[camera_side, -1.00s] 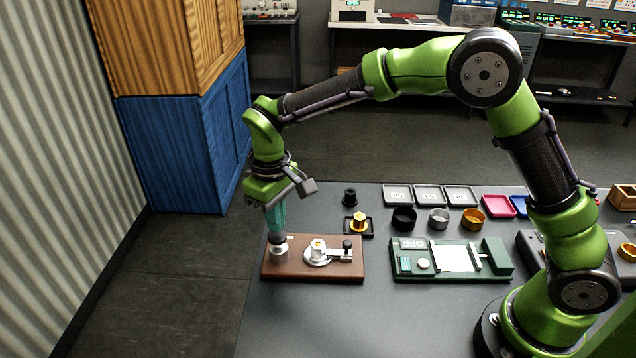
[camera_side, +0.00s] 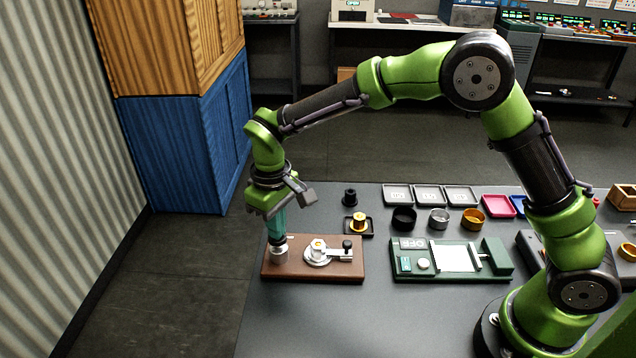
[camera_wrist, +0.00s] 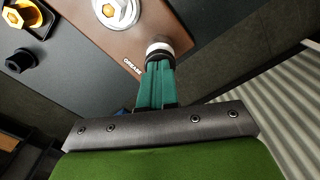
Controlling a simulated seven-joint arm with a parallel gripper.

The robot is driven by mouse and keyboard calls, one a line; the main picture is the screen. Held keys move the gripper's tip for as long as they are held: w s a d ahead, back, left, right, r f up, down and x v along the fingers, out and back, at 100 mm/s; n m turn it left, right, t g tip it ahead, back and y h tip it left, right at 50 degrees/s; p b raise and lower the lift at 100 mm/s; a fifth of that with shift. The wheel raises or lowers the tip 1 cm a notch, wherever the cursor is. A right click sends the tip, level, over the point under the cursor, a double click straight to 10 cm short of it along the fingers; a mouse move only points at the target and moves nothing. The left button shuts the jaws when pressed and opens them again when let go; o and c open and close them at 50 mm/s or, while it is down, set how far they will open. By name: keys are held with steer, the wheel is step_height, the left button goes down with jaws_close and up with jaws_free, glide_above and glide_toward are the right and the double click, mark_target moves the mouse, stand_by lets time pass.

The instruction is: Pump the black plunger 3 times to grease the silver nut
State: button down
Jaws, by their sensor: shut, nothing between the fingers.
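The black plunger (camera_side: 278,240) tops a short silver cylinder at the left end of a brown board (camera_side: 300,271). In the wrist view the black plunger (camera_wrist: 160,57) sits at my fingertips, beside a white label reading "GREASE". My gripper (camera_side: 278,234) is shut and points straight down. Its teal fingertips rest on top of the plunger and hide part of it; nothing is between them. A silver nut-like part (camera_side: 318,257) with a gold hexagonal centre stands mid-board, right of the plunger. It also shows at the wrist view's top edge (camera_wrist: 122,18).
A silver bracket with a black knob (camera_side: 347,244) is at the board's right end. Behind the board are a black tray (camera_side: 367,233) with a gold part and a black cylinder (camera_side: 350,196). A green fixture (camera_side: 405,272) stands to the right. The table in front is clear.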

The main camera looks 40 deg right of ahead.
steer(key=shift+f, duration=0.55)
steer(key=shift+r, duration=2.75)
steer(key=shift+r, duration=0.1)
step_height(320, 180, up, 6)
steer(key=shift+f, duration=0.1)
steer(key=s+d+r+m+t+y, duration=0.1)
steer(key=s+d+r+m+t, duration=0.1)
steer(key=s+d, duration=0.5)
steer(key=s+d+r+m+t+y, duration=0.1)
steer(key=s+d+r+m+t, duration=0.2)
steer(key=s, duration=1.1)
steer(key=d+m+t, duration=0.2)
steer(key=d, duration=0.3)
steer(key=shift+r, duration=0.35)
